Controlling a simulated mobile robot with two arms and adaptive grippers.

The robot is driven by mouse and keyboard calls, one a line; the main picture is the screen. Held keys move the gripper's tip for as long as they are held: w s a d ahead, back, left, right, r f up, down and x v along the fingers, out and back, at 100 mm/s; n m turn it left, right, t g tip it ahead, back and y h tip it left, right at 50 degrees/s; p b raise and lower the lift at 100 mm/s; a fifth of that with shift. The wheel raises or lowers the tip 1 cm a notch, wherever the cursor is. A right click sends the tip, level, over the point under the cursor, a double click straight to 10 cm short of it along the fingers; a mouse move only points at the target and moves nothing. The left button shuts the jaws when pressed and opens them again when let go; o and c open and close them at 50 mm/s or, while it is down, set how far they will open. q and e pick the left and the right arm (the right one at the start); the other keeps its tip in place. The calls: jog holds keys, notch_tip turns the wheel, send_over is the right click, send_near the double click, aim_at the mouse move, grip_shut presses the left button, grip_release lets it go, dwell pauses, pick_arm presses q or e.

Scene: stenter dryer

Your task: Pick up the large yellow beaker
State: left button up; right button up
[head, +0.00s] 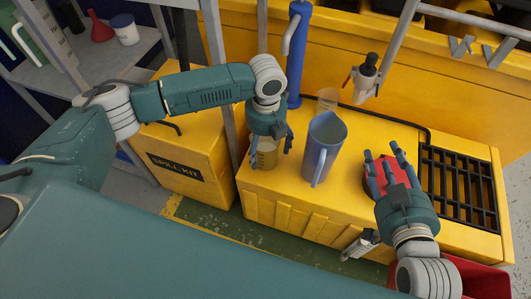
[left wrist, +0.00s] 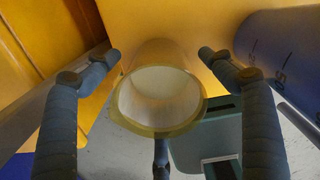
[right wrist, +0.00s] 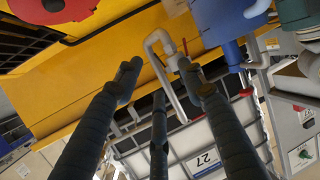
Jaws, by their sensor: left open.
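The large yellow beaker (head: 266,158) stands upright on the yellow bench top, near its left front edge. My left gripper (head: 269,146) is over it from above, fingers open on either side and covering part of it. In the left wrist view the beaker (left wrist: 160,103) shows its round, yellow-tinted rim between the spread fingers. The fingers look apart from its wall. My right gripper (head: 384,160) is open and empty, above a red object (head: 371,183) on the right of the bench. In the right wrist view nothing is between its fingers.
A blue jug (head: 323,146) stands just right of the beaker. A smaller tinted beaker (head: 327,99) and a blue post (head: 297,50) are behind. A black grate (head: 457,190) lies at the right. The yellow spill kit box (head: 185,160) stands left.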

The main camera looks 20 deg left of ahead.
pick_arm(q)
jog(key=shift+f, duration=0.9)
jog(key=c, duration=1.5)
jog(key=shift+o, duration=0.2)
pick_arm(e)
jog(key=r, duration=0.1)
jog(key=r+t, duration=0.1)
jog(key=w+r+t, duration=0.1)
jog(key=shift+a+r+y, duration=0.35)
jog(key=shift+a+y, duration=0.05)
pick_arm(q)
jog(key=shift+r, duration=0.15)
